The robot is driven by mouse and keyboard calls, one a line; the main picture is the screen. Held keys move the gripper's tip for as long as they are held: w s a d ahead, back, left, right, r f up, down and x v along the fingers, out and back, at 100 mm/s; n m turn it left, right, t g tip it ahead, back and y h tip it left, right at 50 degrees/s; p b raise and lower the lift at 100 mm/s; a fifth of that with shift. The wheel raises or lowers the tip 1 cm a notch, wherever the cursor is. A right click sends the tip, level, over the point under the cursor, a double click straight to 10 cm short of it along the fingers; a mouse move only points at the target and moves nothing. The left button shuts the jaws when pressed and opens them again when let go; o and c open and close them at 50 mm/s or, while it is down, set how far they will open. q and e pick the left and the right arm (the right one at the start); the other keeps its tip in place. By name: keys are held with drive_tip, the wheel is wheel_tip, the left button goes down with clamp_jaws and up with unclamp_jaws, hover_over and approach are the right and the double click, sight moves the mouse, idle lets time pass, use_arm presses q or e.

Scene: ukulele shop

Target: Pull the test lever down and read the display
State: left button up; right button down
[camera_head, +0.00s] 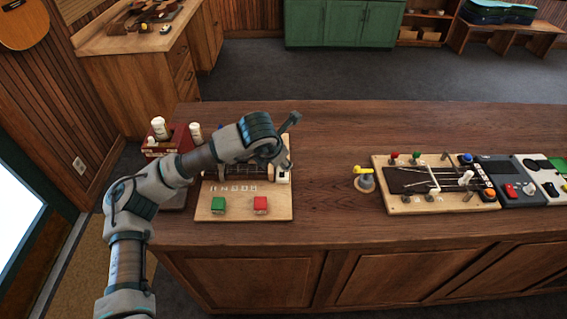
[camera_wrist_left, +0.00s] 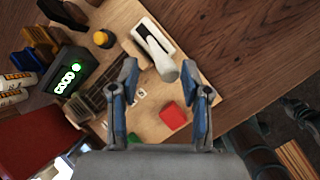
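The test board (camera_head: 229,207) is a pale wooden panel on the counter, with a green block (camera_head: 218,205) and a red block (camera_head: 260,205) at its front. The white lever (camera_wrist_left: 164,66) stands on a white slotted plate (camera_wrist_left: 144,31) in the left wrist view. My left gripper (camera_wrist_left: 160,72) is open, its two blue fingers either side of the lever's rounded end. I cannot tell whether they touch it. In the head view my left gripper (camera_head: 285,153) partly hides the plate. The dark display box (camera_wrist_left: 68,72) shows green lit characters that look like "GOOD" and a green dot. My right gripper is out of view.
White-capped bottles (camera_head: 160,128) stand at the left behind my arm. The counter between the boards is mostly clear.

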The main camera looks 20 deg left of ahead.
use_arm(q)
drive_tip(key=v, duration=0.5)
drive_tip(key=shift+s+r, duration=0.2)
